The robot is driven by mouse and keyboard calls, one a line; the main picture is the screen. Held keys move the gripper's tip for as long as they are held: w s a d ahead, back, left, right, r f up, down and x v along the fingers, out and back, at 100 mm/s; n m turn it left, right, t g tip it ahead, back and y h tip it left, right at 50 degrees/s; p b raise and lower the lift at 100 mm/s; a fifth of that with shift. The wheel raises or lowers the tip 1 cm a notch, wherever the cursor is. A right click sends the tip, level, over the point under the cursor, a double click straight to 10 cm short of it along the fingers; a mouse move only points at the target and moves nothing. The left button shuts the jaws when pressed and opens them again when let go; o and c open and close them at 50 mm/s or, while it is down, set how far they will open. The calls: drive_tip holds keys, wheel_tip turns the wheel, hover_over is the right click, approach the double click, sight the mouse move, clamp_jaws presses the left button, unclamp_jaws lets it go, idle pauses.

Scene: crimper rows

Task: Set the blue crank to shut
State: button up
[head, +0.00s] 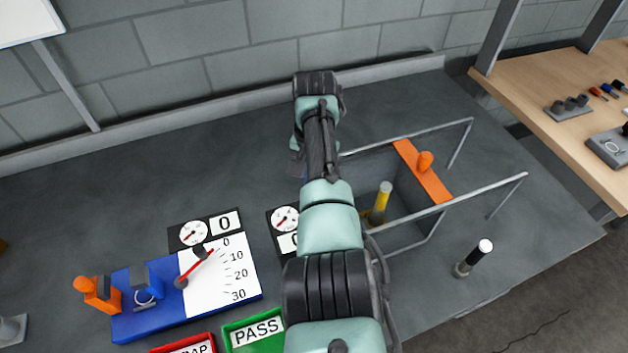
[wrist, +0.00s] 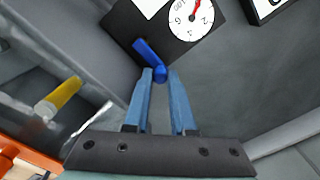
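The blue crank (wrist: 146,50) shows in the wrist view as a short bar on a dark panel, slanting down to a round knob at its lower right end. My gripper (wrist: 160,74) has its two blue-grey fingers on either side of that knob. The knob fills the narrow gap between the fingertips, so they look shut on it. A white dial (wrist: 191,18) with a red pointer lies just beyond the crank. In the head view my arm hides the crank and my gripper; a dial (head: 285,218) shows beside the arm.
An open grey bin with metal rails (head: 452,208) stands right of my arm, with a yellow cylinder (head: 385,195) in it and an orange strip (head: 423,172) across it. A blue fixture with a scale (head: 222,275) lies left. A black-and-white cylinder (head: 473,258) stands at right. The back left table is clear.

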drive_tip(key=o, duration=0.4)
drive_tip(key=shift+r, duration=0.1)
drive_tip(key=shift+s, duration=0.1)
